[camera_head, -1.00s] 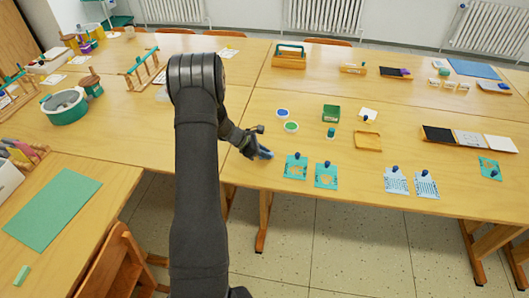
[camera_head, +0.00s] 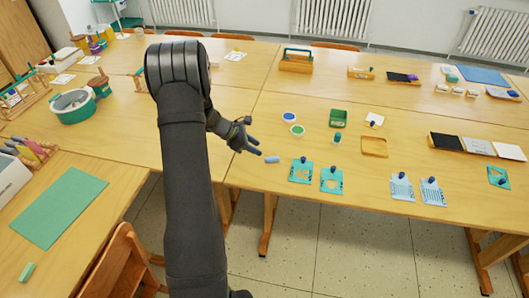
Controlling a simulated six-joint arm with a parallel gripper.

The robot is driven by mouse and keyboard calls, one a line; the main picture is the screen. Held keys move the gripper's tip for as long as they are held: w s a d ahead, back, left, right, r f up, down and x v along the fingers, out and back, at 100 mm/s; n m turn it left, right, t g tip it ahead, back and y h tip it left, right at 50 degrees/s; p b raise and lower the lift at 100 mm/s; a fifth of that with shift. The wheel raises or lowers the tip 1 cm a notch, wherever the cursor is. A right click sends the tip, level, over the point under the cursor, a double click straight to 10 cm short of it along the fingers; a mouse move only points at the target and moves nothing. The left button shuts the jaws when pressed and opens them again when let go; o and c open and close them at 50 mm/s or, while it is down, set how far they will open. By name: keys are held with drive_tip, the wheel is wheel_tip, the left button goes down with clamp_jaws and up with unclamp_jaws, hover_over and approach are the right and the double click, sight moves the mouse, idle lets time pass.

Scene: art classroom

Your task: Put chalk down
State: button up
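A light blue piece of chalk (camera_head: 272,159) lies on the wooden table near its front edge, left of the blue-green cards. My gripper (camera_head: 257,147) is just left of and behind the chalk, with its fingers apart and a small gap between them and the chalk. The gripper looks open and empty. My arm hides part of the table to the left.
Two cards (camera_head: 301,171) (camera_head: 331,180) with dark knobs lie right of the chalk. Behind are paint dishes (camera_head: 289,117), a green box (camera_head: 338,118) and a wooden tray (camera_head: 374,147). The table's front edge (camera_head: 250,188) is close. Bare tabletop lies between chalk and dishes.

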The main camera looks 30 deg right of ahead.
sight(273, 157)
drive_tip(key=shift+v, duration=1.65)
drive_tip(key=shift+d, duration=0.1)
drive_tip(key=x, duration=1.2)
drive_tip(key=shift+f, duration=0.3)
wheel_tip(273, 157, up, 3)
drive_tip(key=shift+r, duration=0.65)
